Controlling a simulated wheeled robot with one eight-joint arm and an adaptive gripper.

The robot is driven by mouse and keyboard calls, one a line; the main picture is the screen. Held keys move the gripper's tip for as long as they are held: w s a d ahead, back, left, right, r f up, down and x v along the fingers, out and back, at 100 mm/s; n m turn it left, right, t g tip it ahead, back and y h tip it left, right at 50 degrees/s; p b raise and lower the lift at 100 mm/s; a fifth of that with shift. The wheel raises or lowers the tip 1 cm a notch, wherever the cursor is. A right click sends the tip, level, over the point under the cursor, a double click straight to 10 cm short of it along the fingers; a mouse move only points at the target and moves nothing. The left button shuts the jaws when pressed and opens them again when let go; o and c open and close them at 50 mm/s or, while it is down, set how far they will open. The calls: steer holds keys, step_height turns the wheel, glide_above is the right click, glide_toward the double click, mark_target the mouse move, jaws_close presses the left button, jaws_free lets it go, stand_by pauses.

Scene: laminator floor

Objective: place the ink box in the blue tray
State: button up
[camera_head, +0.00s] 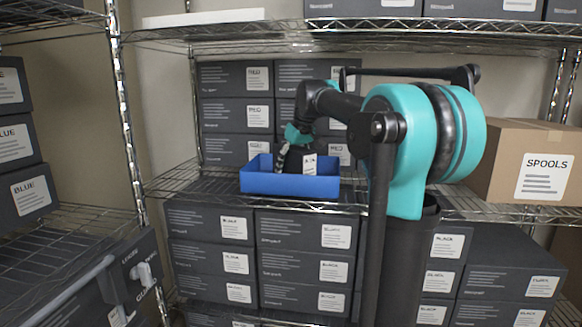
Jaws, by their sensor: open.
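The blue tray (290,186) stands on the middle wire shelf, near the centre of the view. A dark ink box (314,165) with a white label shows at the tray's right half, partly below its front wall. It appears to be inside the tray, though its base is hidden. My gripper (283,166) reaches down over the tray, just left of the box. It is open; its fingertips are partly hidden by the tray's front wall, and I cannot tell whether they touch the box.
Stacked dark boxes labelled RED (235,113) stand behind the tray. More dark boxes (305,248) fill the shelf below. A cardboard SPOOLS box (530,165) stands at the right. A metal shelf post (122,90) rises at the left, with BLUE boxes (30,190) beyond it.

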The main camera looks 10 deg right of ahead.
mark_target(296, 148)
steer(key=shift+v, duration=3.9)
